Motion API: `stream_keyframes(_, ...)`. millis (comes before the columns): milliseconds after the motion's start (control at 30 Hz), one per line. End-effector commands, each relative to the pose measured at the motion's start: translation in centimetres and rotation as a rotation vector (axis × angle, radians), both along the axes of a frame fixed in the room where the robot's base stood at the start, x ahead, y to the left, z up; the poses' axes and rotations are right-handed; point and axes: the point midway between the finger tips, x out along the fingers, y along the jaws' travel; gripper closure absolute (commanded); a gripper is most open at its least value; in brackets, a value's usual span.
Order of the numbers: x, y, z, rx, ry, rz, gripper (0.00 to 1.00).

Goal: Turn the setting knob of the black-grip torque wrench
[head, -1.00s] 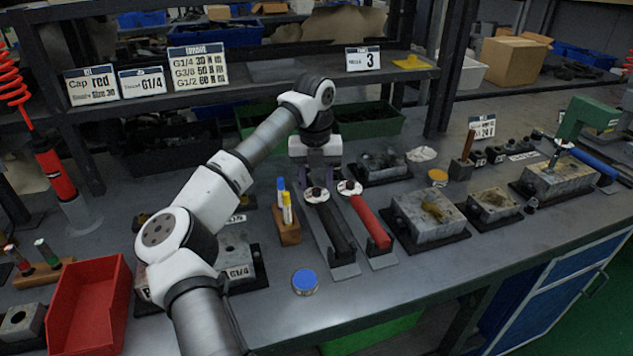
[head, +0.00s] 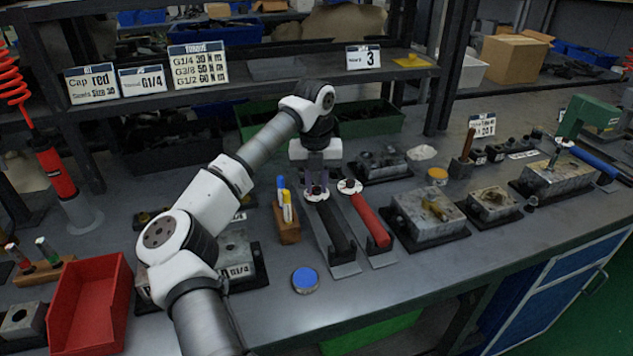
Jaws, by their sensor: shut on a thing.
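The black-grip torque wrench (head: 338,232) lies on its grey holder on the bench, with its white round dial (head: 318,196) at the far end. My gripper (head: 316,188) points down over that dial end, its fingers shut on the setting knob at the dial's middle; the knob itself is mostly hidden between them. The red-grip torque wrench (head: 370,222) lies just to the right on its own holder, its white dial (head: 349,187) close to my gripper.
A wooden block with blue and yellow markers (head: 287,222) stands close on the left. A blue-topped round tin (head: 305,280) sits in front. Metal valve blocks (head: 428,215) stand to the right. The shelf (head: 260,92) runs behind my arm.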

Motion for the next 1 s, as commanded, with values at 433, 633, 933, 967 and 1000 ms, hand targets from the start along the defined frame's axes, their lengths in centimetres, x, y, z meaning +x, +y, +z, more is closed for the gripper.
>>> stream_keyframes(433, 0.07, 0.07, 0.16, 0.002, -0.002, -0.249, 1.00)
stream_keyframes(633, 0.08, 0.04, 0.17, 0.002, -0.001, -0.439, 1.00)
stream_keyframes(933, 0.11, 0.08, 0.21, 0.003, -0.001, -0.723, 1.00)
stream_keyframes(967, 0.11, 0.09, 0.22, 0.003, -0.002, -0.751, 1.00)
stream_keyframes(1000, 0.11, 0.08, 0.22, 0.002, -0.001, -0.789, 1.00)
